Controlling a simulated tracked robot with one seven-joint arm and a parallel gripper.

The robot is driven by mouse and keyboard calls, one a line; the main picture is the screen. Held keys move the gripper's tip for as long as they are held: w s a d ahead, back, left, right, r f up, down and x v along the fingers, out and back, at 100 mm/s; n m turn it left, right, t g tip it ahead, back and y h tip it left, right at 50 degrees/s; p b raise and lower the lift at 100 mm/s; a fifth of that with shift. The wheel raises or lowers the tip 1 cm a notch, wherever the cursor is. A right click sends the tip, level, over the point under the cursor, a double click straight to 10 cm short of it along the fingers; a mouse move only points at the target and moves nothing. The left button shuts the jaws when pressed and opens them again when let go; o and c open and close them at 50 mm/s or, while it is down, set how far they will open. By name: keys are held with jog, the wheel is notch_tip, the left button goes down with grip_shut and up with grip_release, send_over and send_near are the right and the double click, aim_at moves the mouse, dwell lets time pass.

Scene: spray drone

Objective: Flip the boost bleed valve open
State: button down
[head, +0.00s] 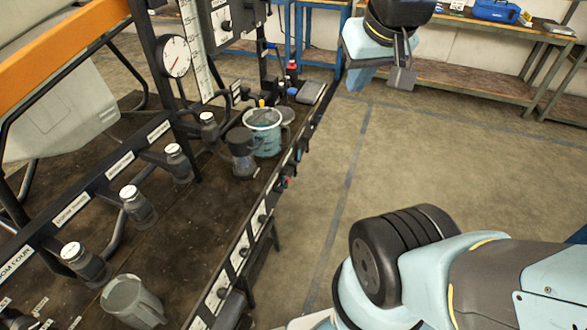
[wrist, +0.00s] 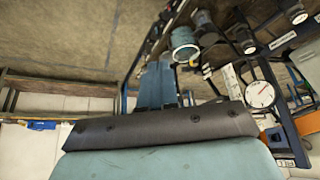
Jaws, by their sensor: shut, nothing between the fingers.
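My gripper (head: 357,80) hangs at the top of the head view, right of the bench's far end and apart from it. Small red and dark fittings (head: 284,183) sit along the bench's right edge. A panel with a dark knob (head: 226,25) stands at the back. A round white gauge (head: 176,56) is on the frame, and it also shows in the wrist view (wrist: 260,94).
The dark bench (head: 195,222) holds a teal-filled jug (head: 264,130), a dark-topped cup (head: 242,152), a clear beaker (head: 132,300) and several capped fittings. An orange beam (head: 60,58) crosses above. The floor (head: 400,160) right of the bench is open. A workbench (head: 475,72) stands behind.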

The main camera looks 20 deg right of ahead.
jog(key=w+d+f+m+g+y, duration=0.1)
jog(key=w+f+m+g+y, duration=0.3)
jog(key=w+f+m, duration=0.8)
jog(key=w+f+m+g+y, duration=0.2)
jog(key=w+f+m+y, duration=0.4)
jog(key=w+f+m, duration=0.65)
jog(key=d+f+m+t, duration=0.3)
jog(key=f+m+t, duration=0.3)
jog(key=f+m, duration=0.7)
jog(key=d+f+m+t, duration=0.3)
jog(key=f+m+t, duration=0.4)
jog(key=f+m, duration=0.6)
notch_tip(320, 180, down, 11)
jog(key=shift+w+d+t, duration=0.2)
jog(key=shift+d+t, duration=0.05)
jog(key=shift+t, duration=0.05)
